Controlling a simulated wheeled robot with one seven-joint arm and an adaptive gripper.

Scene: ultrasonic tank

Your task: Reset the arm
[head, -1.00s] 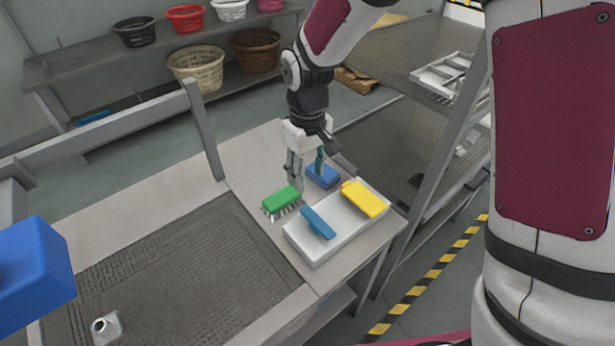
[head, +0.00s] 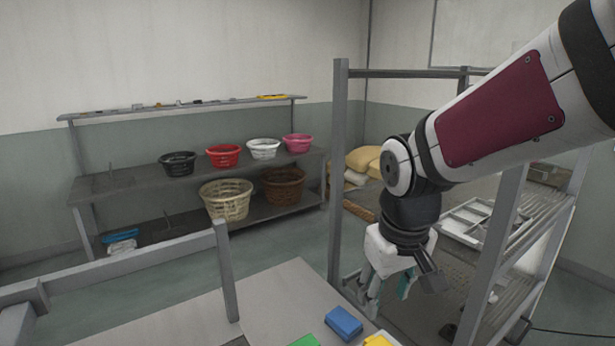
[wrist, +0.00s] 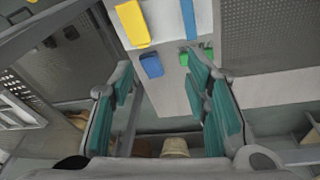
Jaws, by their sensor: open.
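My gripper (head: 386,290) hangs from my arm at the right of the head view, above and beside the right edge of the table (head: 180,318). In the wrist view my gripper (wrist: 165,105) has its teal fingers spread wide with nothing between them. A blue block-like brush (head: 343,322) stands on the table, left of and below the gripper. A green brush (head: 305,341) and a yellow brush (head: 378,341) show only in part at the bottom edge. The wrist view shows the yellow brush (wrist: 132,24), the blue brush (wrist: 151,65) and part of the green brush (wrist: 184,58).
A metal rack (head: 500,245) with trays stands close to the right of my gripper. A grey post (head: 227,270) rises at the table's far edge. Shelves (head: 130,185) with several baskets stand along the back wall. Open floor lies between.

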